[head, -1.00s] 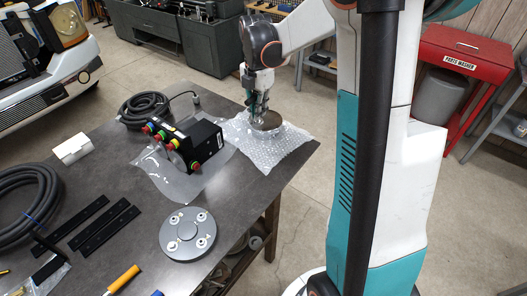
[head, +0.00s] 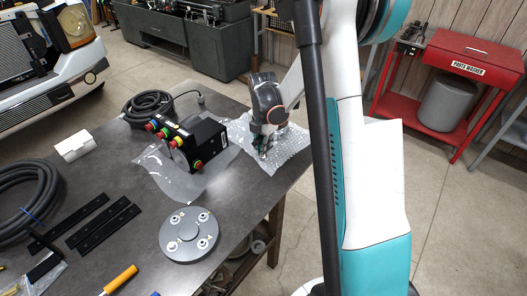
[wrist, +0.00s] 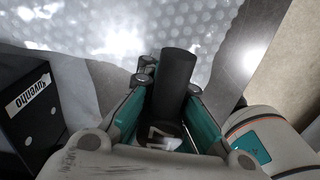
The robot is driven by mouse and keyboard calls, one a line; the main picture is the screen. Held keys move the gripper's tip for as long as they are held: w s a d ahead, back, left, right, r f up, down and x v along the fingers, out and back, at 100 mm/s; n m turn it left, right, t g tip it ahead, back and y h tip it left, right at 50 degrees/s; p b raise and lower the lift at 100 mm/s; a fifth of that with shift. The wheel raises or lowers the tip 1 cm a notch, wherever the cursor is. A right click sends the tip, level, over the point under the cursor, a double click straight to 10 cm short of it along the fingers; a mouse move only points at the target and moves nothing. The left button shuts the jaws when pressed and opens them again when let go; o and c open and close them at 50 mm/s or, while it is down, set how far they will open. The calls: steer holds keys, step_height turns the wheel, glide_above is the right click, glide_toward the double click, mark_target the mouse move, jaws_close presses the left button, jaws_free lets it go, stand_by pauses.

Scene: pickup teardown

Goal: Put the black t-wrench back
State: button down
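My gripper (head: 264,150) is low over the bubble wrap (head: 291,145) at the table's right corner, pointing down. In the wrist view a dark cylindrical bar, which looks like part of the black t-wrench (wrist: 177,75), stands between the teal fingers of my gripper (wrist: 170,88). The fingers close in on both sides of it. A pale patch that seems to read "17" shows near the palm. The rest of the wrench is hidden, and the head view does not show it clearly.
A black control box (head: 203,143) with coloured buttons stands just left of my gripper, also in the wrist view (wrist: 32,105). A grey round flange (head: 189,234), black strips (head: 103,226) and hoses lie farther left. A red parts washer (head: 470,62) stands back right.

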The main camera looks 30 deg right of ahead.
steer(key=shift+f, duration=0.5)
steer(key=shift+f, duration=0.15)
steer(key=c, duration=1.8)
jaws_free()
steer(key=shift+o, duration=0.2)
step_height(320, 180, up, 12)
steer(key=shift+r+p, duration=0.2)
steer(key=shift+p, duration=1)
